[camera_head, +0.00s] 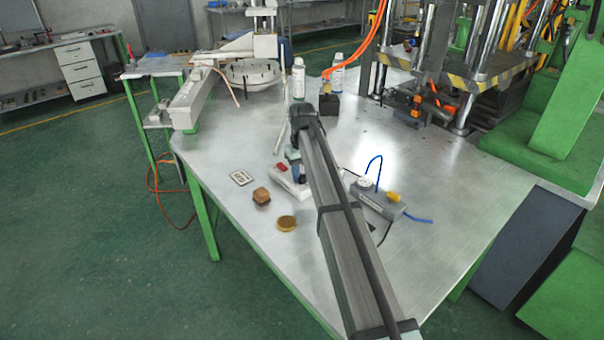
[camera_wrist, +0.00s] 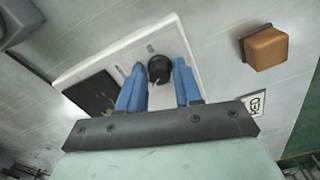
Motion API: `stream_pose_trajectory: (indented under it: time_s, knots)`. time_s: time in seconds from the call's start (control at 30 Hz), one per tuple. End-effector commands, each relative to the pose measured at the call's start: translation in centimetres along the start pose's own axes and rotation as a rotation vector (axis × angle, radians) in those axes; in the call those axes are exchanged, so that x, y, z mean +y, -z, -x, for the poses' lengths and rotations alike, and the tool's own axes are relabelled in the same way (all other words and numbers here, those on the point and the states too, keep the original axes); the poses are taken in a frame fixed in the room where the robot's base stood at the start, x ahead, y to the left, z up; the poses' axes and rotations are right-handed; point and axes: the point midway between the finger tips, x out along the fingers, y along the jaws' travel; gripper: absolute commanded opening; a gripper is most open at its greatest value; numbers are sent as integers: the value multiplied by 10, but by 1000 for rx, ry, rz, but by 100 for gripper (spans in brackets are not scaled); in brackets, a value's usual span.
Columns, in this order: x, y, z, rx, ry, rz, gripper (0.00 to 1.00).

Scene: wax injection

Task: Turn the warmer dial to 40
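The warmer is a white box with a black dial (camera_wrist: 159,69) and a dark panel (camera_wrist: 93,95), seen in the wrist view. In the head view the warmer (camera_head: 284,180) lies on the metal table, partly hidden by my arm. My gripper (camera_wrist: 159,64) has two blue fingers, open, one on each side of the dial. A gap shows between each finger and the dial. The dial's pointer and the numbers around it are too small to read. In the head view the fingers are mostly hidden behind my arm.
A grey device with a gauge and blue hose (camera_head: 376,199) lies to the right. A dark block (camera_head: 330,106) and white bottles (camera_head: 298,78) stand behind.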

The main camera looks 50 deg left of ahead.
Motion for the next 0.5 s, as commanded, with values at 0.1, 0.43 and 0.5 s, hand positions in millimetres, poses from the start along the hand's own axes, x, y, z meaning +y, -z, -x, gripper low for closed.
stream_pose_trajectory:
  time_s: [0.1,0.43,0.5]
  knots:
    - [0,0,0,0,0,0,46]
    - [0,0,0,0,0,1,55]
    - [0,0,2,0,0,1,55]
